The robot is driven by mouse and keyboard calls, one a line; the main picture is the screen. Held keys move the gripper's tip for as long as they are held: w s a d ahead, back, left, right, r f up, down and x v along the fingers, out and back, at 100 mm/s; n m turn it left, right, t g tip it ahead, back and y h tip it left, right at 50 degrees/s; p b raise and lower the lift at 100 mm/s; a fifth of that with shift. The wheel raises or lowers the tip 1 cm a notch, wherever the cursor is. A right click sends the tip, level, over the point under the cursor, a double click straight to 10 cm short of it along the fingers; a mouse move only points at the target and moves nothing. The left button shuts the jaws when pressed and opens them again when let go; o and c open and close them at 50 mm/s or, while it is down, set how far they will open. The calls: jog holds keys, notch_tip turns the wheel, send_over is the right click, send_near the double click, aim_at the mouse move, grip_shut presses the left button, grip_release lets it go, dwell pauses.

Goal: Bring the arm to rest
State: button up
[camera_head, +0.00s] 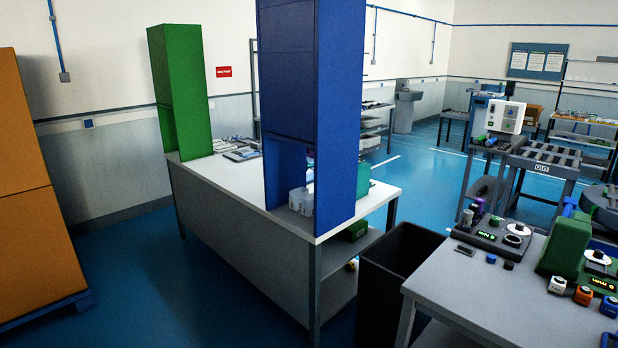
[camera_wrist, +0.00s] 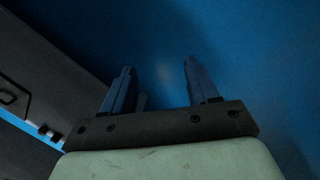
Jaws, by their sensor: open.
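My gripper (camera_wrist: 165,88) shows in the wrist view with its two dark fingers apart and nothing between them. Beyond the fingers is only plain blue floor (camera_wrist: 260,60). A grey structure with a dark slot fills the left side of the wrist view; I cannot tell what it is. In the head view I cannot make out my gripper.
A white worktable (camera_head: 270,222) carries a green cabinet (camera_head: 181,95) and a tall blue cabinet (camera_head: 290,75). A dark bin (camera_head: 373,290) stands beside a grey bench (camera_head: 450,290) with devices at the right. An orange cabinet (camera_head: 30,180) stands left. Blue floor lies between.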

jog(key=s+a+f+g, duration=0.1)
jog(key=s+g, duration=0.1)
jog(key=s, duration=1)
jog(key=s+a+f+m+g+y, duration=0.1)
jog(key=s+a+f+g, duration=0.1)
jog(key=s, duration=1.1)
jog(key=shift+s+f+m+g, duration=0.15)
jog(key=shift+m+g, duration=0.15)
jog(key=shift+g, duration=0.4)
